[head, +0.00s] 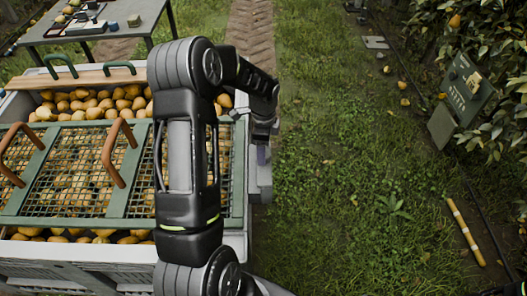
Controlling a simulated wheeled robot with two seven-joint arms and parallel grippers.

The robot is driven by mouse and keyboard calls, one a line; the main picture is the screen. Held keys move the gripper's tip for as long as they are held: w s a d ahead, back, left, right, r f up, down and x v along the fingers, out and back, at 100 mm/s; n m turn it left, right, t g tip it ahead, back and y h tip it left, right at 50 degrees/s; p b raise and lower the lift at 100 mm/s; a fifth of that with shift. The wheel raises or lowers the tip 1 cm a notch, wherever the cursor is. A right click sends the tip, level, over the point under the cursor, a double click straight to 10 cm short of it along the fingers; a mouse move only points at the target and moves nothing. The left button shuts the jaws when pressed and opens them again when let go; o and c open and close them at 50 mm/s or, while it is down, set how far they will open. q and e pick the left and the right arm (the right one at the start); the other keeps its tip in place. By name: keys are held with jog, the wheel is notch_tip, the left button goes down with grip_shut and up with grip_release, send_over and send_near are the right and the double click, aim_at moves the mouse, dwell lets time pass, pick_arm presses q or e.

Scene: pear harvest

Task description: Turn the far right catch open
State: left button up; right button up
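A grey crate (75,252) full of yellow pears stands at the left, under a green-framed mesh lid (118,190) with two brown handles.
A wooden board with green handles (80,78) lies across the crate's far end. A grey table (100,22) with small items stands behind. Grass at the right is mostly open, with a yellow-banded stick (465,232), a green sign (466,90) and fallen pears.

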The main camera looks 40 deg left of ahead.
pick_arm(q)
notch_tip(320, 180, up, 6)
jog(key=shift+f, duration=0.15)
dwell(0.6)
jog(key=d+f+n+t+h, duration=0.1)
jog(key=d+f+n+t, duration=0.1)
jog(key=d+f+n, duration=0.55)
jog(key=d+f+n+t+h, duration=0.2)
jog(key=d+f+n, duration=0.25)
jog(key=d, duration=0.55)
jog(key=s+d+f+n+g+p, duration=0.1)
jog(key=s+d+f, duration=0.2)
jog(key=s+d, duration=0.5)
jog(key=s+d+f+g+h+p, duration=0.1)
jog(key=s+d+f+g, duration=0.1)
jog(key=s+d, duration=0.6)
jog(key=s+f, duration=0.1)
jog(key=s, duration=0.3)
jog(key=shift+s+d+f+n, duration=0.15)
jog(key=shift+s+n, duration=0.25)
